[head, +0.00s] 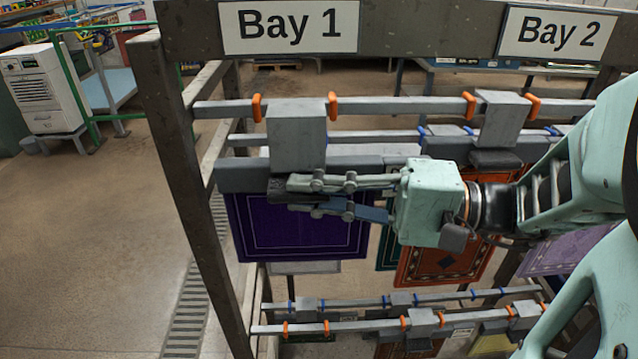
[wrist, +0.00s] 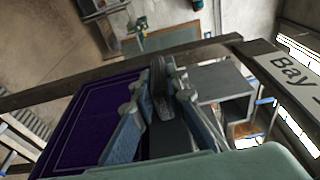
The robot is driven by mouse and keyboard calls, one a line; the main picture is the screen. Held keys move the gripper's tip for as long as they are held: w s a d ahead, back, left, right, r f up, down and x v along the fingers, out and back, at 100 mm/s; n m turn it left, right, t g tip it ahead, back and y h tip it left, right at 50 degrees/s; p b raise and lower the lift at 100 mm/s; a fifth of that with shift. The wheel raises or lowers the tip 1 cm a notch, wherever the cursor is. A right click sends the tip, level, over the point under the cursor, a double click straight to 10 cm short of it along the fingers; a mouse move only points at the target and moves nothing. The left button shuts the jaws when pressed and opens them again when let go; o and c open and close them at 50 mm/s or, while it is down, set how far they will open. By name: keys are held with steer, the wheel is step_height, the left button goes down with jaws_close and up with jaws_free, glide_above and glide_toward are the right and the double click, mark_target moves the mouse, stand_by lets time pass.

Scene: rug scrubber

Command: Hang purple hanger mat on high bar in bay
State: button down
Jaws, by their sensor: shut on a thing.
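The purple mat (head: 300,228) hangs below a grey hanger rail (head: 240,176) in Bay 1; it also shows in the wrist view (wrist: 95,125). The hanger's grey block (head: 297,140) covers the high front bar (head: 225,108) between two orange clips. I cannot tell whether its hook bears on the bar. My gripper (head: 285,195) comes in from the right and is shut on the hanger's dark grip at the rail. In the wrist view, the fingers (wrist: 168,85) pinch that dark grip, with the block (wrist: 215,82) to their right.
The Bay 1 sign (head: 290,25) is on the top beam, and a dark post (head: 180,170) stands at the left. An orange mat (head: 445,262) hangs to the right under Bay 2's hanger block (head: 502,118). A lower bar (head: 350,326) carries other hangers. Floor left of the rack is open.

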steer(key=shift+s+a+r, duration=0.15)
steer(key=shift+a+r, duration=0.05)
steer(key=shift+r, duration=0.65)
steer(key=w+f+b, duration=0.2)
steer(key=w+f, duration=0.1)
steer(key=w, duration=0.6)
steer(key=shift+d, duration=0.15)
stand_by(0.4)
